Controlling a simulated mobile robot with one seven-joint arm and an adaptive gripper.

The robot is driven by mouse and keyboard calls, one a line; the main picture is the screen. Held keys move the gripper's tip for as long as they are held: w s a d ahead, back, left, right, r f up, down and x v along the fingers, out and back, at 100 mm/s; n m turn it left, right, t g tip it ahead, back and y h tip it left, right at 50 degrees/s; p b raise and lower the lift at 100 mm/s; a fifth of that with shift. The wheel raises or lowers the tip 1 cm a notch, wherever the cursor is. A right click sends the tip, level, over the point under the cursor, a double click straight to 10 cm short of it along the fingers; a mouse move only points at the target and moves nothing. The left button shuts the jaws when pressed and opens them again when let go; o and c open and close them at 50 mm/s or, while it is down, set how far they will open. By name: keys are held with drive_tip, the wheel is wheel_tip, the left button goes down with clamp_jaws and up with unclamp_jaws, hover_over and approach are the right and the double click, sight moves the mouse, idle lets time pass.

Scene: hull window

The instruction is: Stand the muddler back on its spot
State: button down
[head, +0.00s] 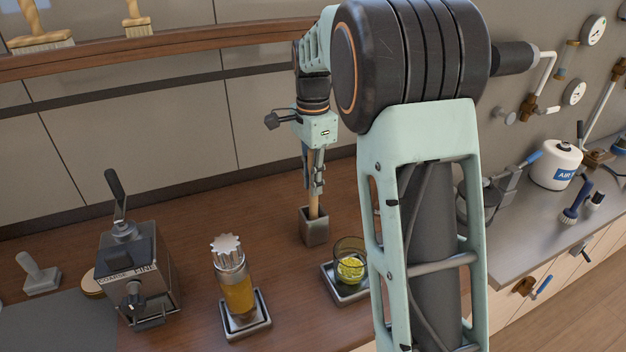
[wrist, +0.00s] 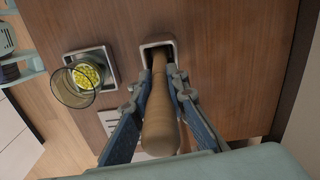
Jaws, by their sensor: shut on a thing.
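The muddler (head: 314,207) is a wooden rod, held upright in my gripper (head: 317,183). In the wrist view, the fingers of my gripper (wrist: 160,78) close on both sides of the muddler (wrist: 160,120), whose rounded near end points at the camera. Its far end reaches into the mouth of a square grey metal holder (head: 315,233), which also shows in the wrist view (wrist: 145,48). The lower tip is hidden inside the holder, so I cannot tell whether it touches the bottom.
A glass with lime (head: 350,268) stands on a small square tray (head: 333,285) right of the holder. The wooden counter (head: 265,228) between is clear.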

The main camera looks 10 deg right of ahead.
drive_tip(key=shift+f+b, duration=0.3)
drive_tip(key=shift+f, duration=0.25)
drive_tip(key=c, duration=1.8)
unclamp_jaws()
drive_tip(key=shift+r, duration=0.1)
drive_tip(key=shift+r+p, duration=3.15)
drive_tip(key=shift+r, duration=0.75)
